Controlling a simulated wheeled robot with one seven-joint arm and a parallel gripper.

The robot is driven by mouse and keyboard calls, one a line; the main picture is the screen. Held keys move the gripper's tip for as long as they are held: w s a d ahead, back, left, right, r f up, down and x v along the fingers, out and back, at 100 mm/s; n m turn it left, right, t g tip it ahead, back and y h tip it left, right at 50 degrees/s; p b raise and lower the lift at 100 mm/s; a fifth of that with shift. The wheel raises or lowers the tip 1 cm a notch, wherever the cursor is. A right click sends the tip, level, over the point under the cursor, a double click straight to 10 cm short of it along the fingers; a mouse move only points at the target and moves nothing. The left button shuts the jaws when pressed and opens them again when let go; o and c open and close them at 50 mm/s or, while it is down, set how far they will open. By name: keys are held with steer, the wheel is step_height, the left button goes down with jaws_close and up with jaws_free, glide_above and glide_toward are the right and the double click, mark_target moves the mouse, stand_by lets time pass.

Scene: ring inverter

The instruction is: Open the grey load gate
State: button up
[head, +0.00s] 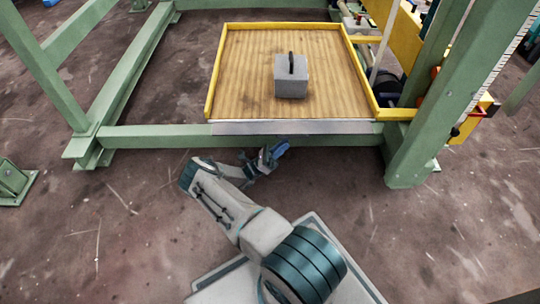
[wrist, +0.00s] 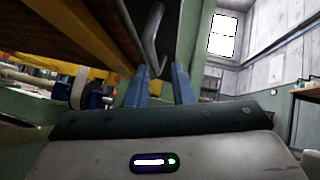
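A grey strip, which looks like the load gate (head: 290,127), runs along the near edge of the wooden platform (head: 240,85). My gripper (head: 272,154), with blue fingers, is just below and in front of this strip, left of its middle. In the wrist view my gripper (wrist: 160,78) has its two fingers apart with a gap between them. A bent grey bar like a handle (wrist: 153,38) hangs from the platform side, and its lower end appears between the fingertips. I cannot tell whether it touches them. The gate's hinge or latch is not visible.
A grey block with a black handle (head: 291,80) stands on the platform. Yellow rails (head: 213,75) edge the other sides. A green beam (head: 160,137) runs below the platform front, and a green post (head: 430,110) stands at right. The floor left of my arm is clear.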

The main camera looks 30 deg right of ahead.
steer(key=v, duration=0.8)
